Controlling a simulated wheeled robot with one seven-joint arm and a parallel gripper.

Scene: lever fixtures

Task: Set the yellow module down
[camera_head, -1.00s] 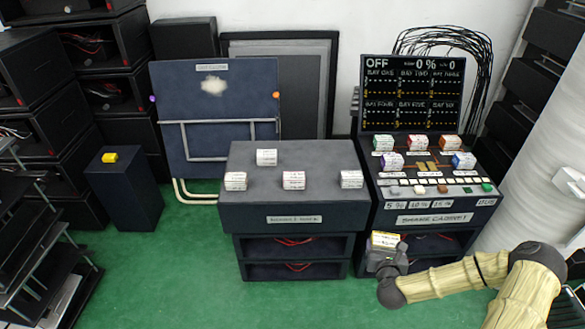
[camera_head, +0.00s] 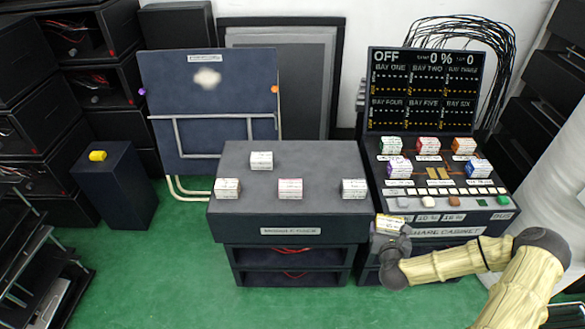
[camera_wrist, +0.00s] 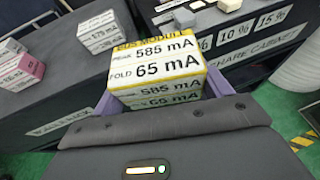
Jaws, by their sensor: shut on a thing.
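The yellow module (camera_wrist: 158,72), a white block with a yellow edge and printed labels reading 585 mA and 65 mA, is held in my gripper (camera_wrist: 160,98). It shows small in the head view (camera_head: 390,223), at the gap between the module rack (camera_head: 290,231) and the share cabinet (camera_head: 440,232). My gripper (camera_head: 391,238) is shut on it, in front of the two units and near the rack's right front corner. The purple finger pads show on both sides of the module in the wrist view. Its underside is hidden.
Several white modules stand on the rack top, one at its right edge (camera_head: 354,188) near my gripper. The cabinet top holds several coloured modules, buttons (camera_head: 428,202) and an upright display (camera_head: 424,90). Bare rack top lies between the modules.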

